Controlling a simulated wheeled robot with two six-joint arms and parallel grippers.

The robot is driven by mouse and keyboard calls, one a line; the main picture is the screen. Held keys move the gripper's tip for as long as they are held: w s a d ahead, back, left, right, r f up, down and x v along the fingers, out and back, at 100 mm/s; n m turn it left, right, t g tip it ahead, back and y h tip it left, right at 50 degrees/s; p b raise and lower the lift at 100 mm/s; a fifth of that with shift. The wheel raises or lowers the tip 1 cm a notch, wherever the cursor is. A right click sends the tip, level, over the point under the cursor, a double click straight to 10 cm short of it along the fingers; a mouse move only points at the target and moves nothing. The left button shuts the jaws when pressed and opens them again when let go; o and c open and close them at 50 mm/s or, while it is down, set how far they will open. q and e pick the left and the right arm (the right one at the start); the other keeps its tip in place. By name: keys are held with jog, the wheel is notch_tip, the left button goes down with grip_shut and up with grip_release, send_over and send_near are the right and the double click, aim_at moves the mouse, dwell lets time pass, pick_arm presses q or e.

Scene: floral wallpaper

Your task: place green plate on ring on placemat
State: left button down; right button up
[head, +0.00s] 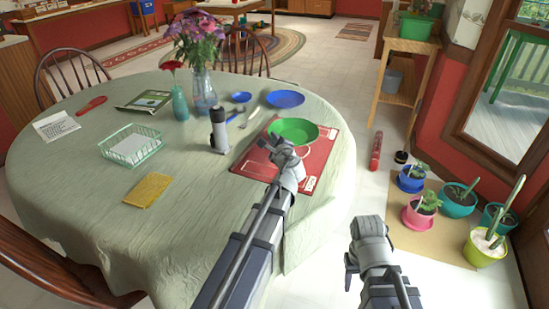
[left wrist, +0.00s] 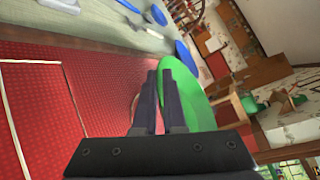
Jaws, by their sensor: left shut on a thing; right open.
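The green plate (head: 293,131) is over the red placemat (head: 313,175) near the right side of the round table. My left gripper (head: 279,143) is shut on the plate's near left rim. In the left wrist view, the two dark fingers (left wrist: 158,95) close on the green plate (left wrist: 192,90), which looks tilted there. The red placemat (left wrist: 90,75) fills the left of that view, with a pale line marking on it. Whether the plate touches the placemat, I cannot tell. The ring is mostly hidden by the plate and gripper. My right gripper (head: 366,245) is open and empty, off the table's right side.
A dark bottle-like grinder (head: 218,130) stands left of the placemat. A blue plate (head: 285,99) and small blue bowl (head: 241,97) lie behind. Potted plants (head: 421,209) stand on the floor right.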

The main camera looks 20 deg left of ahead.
pick_arm(q)
jog(key=shift+f, duration=0.5)
pick_arm(e)
jog(key=shift+f, duration=0.5)
pick_arm(q)
notch_tip(320, 180, down, 4)
jog(key=b, duration=0.3)
jog(key=shift+r+b, duration=0.25)
jog(key=shift+b, duration=0.1)
pick_arm(e)
notch_tip(320, 180, down, 4)
jog(key=shift+r, duration=0.2)
pick_arm(q)
jog(key=shift+f, duration=0.15)
jog(key=c, duration=1.3)
grip_release()
pick_arm(e)
jog(key=shift+f, duration=0.1)
pick_arm(q)
jog(key=shift+o, duration=0.2)
jog(key=shift+s+d+r, duration=0.1)
jog(key=shift+s+r, duration=0.05)
jog(key=shift+r, duration=0.15)
jog(key=p+v, duration=0.2)
jog(key=v, duration=0.9)
jog(key=shift+s+d, duration=0.2)
jog(key=shift+s, duration=0.1)
pick_arm(e)
notch_tip(320, 180, up, 3)
jog(key=shift+f, duration=0.15)
